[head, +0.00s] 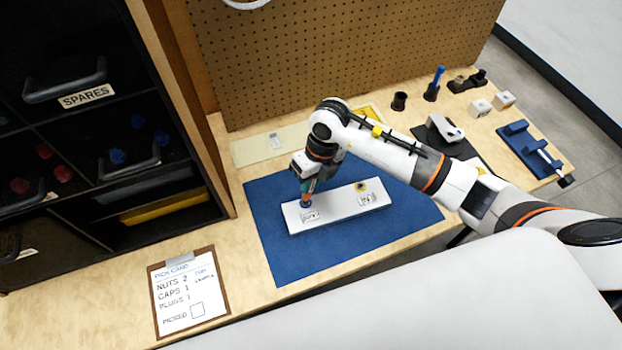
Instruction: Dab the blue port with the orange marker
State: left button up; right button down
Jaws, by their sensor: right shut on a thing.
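A white panel (337,208) lies on the blue mat (275,250). An orange-yellow port (361,187) with a dark centre sits near its right end, by a small printed label. A second printed label (310,216) is near its left end. My right gripper (307,188) points down over the left end, shut on the marker (306,197), whose orange part shows under the fingers. A bit of blue shows right beneath it, likely the blue port, mostly hidden. I cannot tell whether the tip touches it. My left gripper is not in view.
A black spares shelf (70,112) stands at left, with a clipboard (189,292) before it. A pegboard (330,60) closes the back.

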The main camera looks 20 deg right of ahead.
jog(key=shift+f+b, duration=0.35)
jog(key=shift+f, duration=0.05)
dwell(1.2)
jog(key=shift+r, duration=0.1)
jog(key=shift+r+p, duration=2.5)
jog(key=shift+r, duration=0.95)
